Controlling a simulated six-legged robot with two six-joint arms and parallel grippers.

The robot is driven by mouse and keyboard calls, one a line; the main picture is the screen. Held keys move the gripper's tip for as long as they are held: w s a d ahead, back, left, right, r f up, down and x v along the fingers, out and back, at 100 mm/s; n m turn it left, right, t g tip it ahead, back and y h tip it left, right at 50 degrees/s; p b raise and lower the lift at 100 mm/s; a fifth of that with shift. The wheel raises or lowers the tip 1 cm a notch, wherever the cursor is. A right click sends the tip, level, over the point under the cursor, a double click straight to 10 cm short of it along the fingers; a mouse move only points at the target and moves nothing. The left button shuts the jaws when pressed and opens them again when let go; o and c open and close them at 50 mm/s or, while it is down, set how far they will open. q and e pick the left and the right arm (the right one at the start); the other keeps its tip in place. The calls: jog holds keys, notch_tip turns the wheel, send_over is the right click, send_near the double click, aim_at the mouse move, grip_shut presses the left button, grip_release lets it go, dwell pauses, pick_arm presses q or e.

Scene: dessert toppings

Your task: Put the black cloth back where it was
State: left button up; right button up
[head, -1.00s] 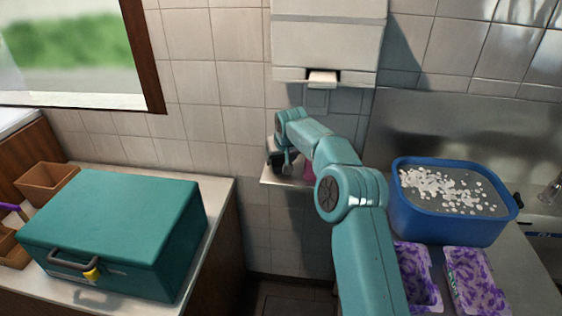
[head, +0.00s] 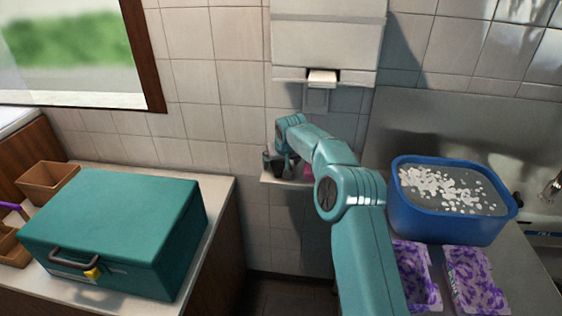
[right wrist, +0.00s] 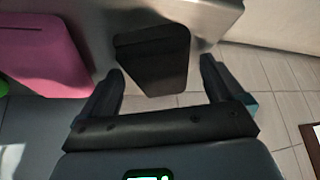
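The black cloth (right wrist: 152,48) hangs flat over the edge of a grey metal shelf (right wrist: 215,12) in the right wrist view. A pink cloth (right wrist: 45,50) hangs to its left, and a green one (right wrist: 3,85) shows at the picture's edge. My right gripper (right wrist: 162,66) is open, its two fingers apart on either side of the black cloth's lower part, with gaps visible. In the head view my right arm reaches to the small wall shelf (head: 290,181); its gripper end is small and dark there. The pink cloth (head: 308,172) shows partly behind the arm. My left gripper is out of view.
A teal case (head: 115,220) stands on the left counter beside brown boxes (head: 47,180). A blue tub (head: 440,215) with white bits stands at right, with purple patterned containers (head: 475,280) in front. A wall dispenser (head: 325,45) hangs above the shelf.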

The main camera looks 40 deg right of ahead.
jog(key=shift+r, duration=0.3)
jog(key=b+v, duration=0.1)
jog(key=v, duration=1.1)
jog(key=shift+b, duration=0.35)
jog(key=shift+f, duration=0.15)
jog(key=shift+s, duration=0.1)
